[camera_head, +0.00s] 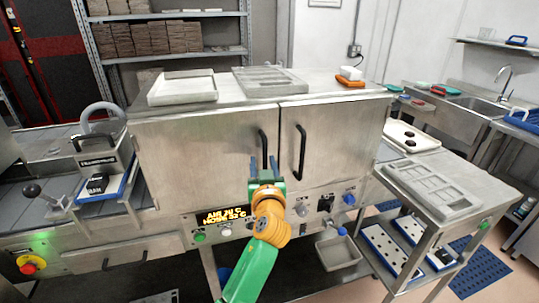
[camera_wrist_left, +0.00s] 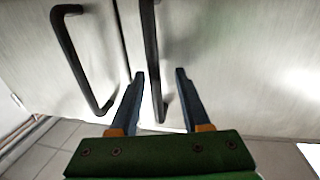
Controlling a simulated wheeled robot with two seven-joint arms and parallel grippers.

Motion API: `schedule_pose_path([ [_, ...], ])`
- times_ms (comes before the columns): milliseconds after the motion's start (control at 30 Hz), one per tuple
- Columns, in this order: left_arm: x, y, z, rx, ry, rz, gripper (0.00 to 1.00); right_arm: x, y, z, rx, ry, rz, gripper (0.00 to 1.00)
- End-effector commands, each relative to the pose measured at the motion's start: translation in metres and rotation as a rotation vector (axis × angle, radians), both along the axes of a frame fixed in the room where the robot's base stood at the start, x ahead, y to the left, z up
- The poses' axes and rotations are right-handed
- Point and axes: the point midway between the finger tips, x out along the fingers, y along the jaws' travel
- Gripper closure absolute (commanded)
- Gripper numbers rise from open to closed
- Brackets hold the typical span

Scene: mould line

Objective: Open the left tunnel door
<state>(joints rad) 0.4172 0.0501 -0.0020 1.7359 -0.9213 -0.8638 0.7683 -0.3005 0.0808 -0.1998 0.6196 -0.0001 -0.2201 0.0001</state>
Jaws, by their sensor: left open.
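The tunnel is a steel cabinet with two front doors side by side. The left tunnel door (camera_head: 195,155) is shut, with a black upright bar handle (camera_head: 262,142) near its right edge. The right door (camera_head: 345,140) is also shut and has its own black handle (camera_head: 300,150). My left gripper (camera_head: 263,160) is open at the lower part of the left door's handle. The other handle (camera_wrist_left: 70,50) lies further left there. Contact cannot be told.
A control panel (camera_head: 230,225) with display, buttons and knobs runs below the doors. Trays (camera_head: 182,88) lie on the cabinet top. A press-like device (camera_head: 105,165) stands left; a steel cart with a mould tray (camera_head: 430,185) stands right. The space before the left door looks clear.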

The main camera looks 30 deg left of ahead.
Motion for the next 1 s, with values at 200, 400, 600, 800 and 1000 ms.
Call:
schedule_pose_path([
  [200, 0.0089, 0.0071, -0.0007, 0.000, 0.001, -0.001, 0.53, 0.0003, 0.0029, 0.0036, 0.004, -0.001, -0.001, 1.00],
  [400, 0.0088, 0.0068, -0.0014, 0.000, 0.002, -0.002, 0.69, 0.0004, 0.0027, 0.0032, 0.004, -0.001, -0.001, 1.00],
  [600, 0.0087, 0.0067, -0.0015, 0.000, 0.003, -0.002, 1.00, 0.0004, 0.0022, 0.0033, 0.003, -0.001, -0.001, 1.00],
  [800, 0.0086, 0.0067, -0.0017, 0.000, 0.003, -0.002, 1.00, 0.0005, 0.0006, 0.0034, 0.001, -0.001, 0.000, 1.00],
  [1000, 0.0086, 0.0065, -0.0018, 0.000, 0.004, -0.002, 1.00, 0.0006, -0.0003, 0.0034, -0.001, -0.001, 0.000, 1.00],
])
